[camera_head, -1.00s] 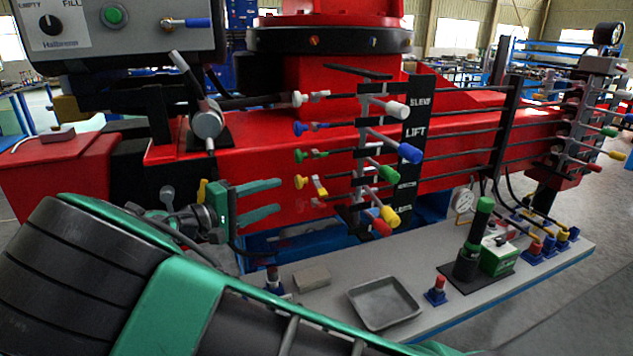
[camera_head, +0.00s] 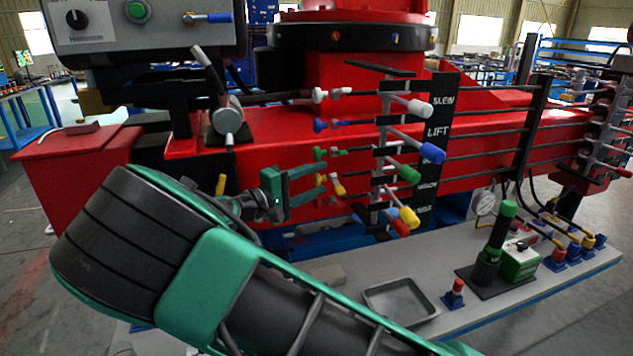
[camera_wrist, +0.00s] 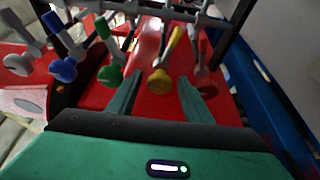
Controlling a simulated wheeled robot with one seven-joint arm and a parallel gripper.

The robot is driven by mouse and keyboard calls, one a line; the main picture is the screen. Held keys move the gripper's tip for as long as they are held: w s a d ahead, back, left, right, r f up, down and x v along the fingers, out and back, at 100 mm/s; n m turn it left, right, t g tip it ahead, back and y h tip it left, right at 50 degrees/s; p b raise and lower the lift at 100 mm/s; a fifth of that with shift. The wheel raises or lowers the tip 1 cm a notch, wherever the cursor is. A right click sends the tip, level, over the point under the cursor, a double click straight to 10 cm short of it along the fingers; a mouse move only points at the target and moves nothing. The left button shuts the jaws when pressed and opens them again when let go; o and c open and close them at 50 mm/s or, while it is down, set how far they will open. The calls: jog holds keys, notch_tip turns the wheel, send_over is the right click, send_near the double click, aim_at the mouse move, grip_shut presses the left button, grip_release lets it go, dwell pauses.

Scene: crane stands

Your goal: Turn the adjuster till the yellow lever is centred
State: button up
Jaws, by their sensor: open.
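The yellow adjuster (camera_head: 319,181) is a knob in a column of coloured knobs on the red crane's side. My gripper (camera_head: 323,181) is open, its two green fingers reaching toward this knob. In the wrist view, the yellow knob (camera_wrist: 159,83) shows between the fingertips (camera_wrist: 160,79), with a gap on both sides; contact is not visible. A yellow link piece (camera_wrist: 173,44) runs behind it.
A green adjuster (camera_head: 320,154) sits just above the yellow one, with blue (camera_head: 320,125) and white (camera_head: 319,96) above that. In the wrist view, the green knob (camera_wrist: 110,76) lies close left of the fingers. A tray (camera_head: 401,302) lies on the bench below.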

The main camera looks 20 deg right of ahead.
jog(key=shift+w+d, duration=0.1)
jog(key=shift+d, duration=0.1)
jog(key=c, duration=1)
jog(key=shift+f+m, duration=0.1)
jog(key=shift+m, duration=0.2)
jog(key=m+h, duration=0.1)
jog(key=m, duration=0.1)
jog(key=shift+m, duration=0.3)
jog(key=m+h, duration=0.1)
jog(key=m, duration=0.3)
jog(key=shift+f+h, duration=0.1)
jog(key=shift+h, duration=0.2)
jog(key=shift+c, duration=0.3)
jog(key=m+g+h, duration=0.1)
jog(key=m, duration=0.1)
jog(key=m+g, duration=0.1)
jog(key=m, duration=0.2)
jog(key=shift+h, duration=0.4)
jog(key=shift+a+m+g+h, duration=0.1)
jog(key=shift+m+g+h, duration=0.25)
jog(key=shift+m, duration=0.75)
jog(key=shift+m+g+h, duration=0.15)
jog(key=shift+m+g, duration=0.3)
jog(key=shift+m, duration=0.65)
jog(key=shift+w, duration=0.1)
